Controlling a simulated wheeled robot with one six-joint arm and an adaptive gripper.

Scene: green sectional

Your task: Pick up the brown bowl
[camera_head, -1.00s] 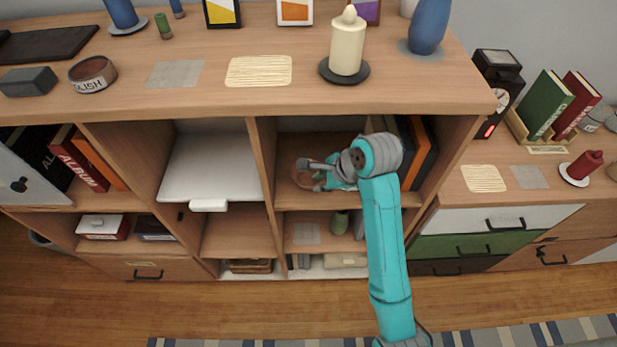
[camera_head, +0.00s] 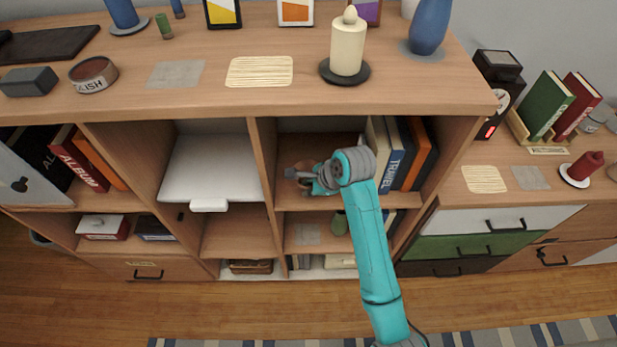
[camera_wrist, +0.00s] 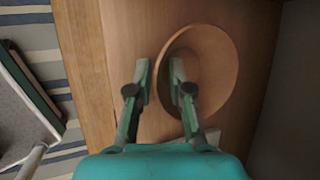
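The brown bowl (camera_wrist: 215,68) sits on a wooden shelf in the wrist view. In the head view the bowl (camera_head: 302,166) is in the upper middle-right compartment, mostly hidden behind my gripper. My gripper (camera_wrist: 159,66) is open, with its fingers astride the bowl's near-left rim in the wrist view. The left finger is outside the bowl and the right finger overlaps its inside. A gap shows between the fingers, and I cannot tell whether either touches the rim. In the head view my gripper (camera_head: 300,174) reaches into the compartment from the right.
Upright books (camera_head: 398,155) stand right of my gripper in the same compartment. A divider (camera_head: 266,175) stands close on its left, and the cabinet top (camera_head: 220,98) overhangs it. A candle (camera_head: 347,45) stands above. A green cup (camera_head: 339,222) is in the compartment below.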

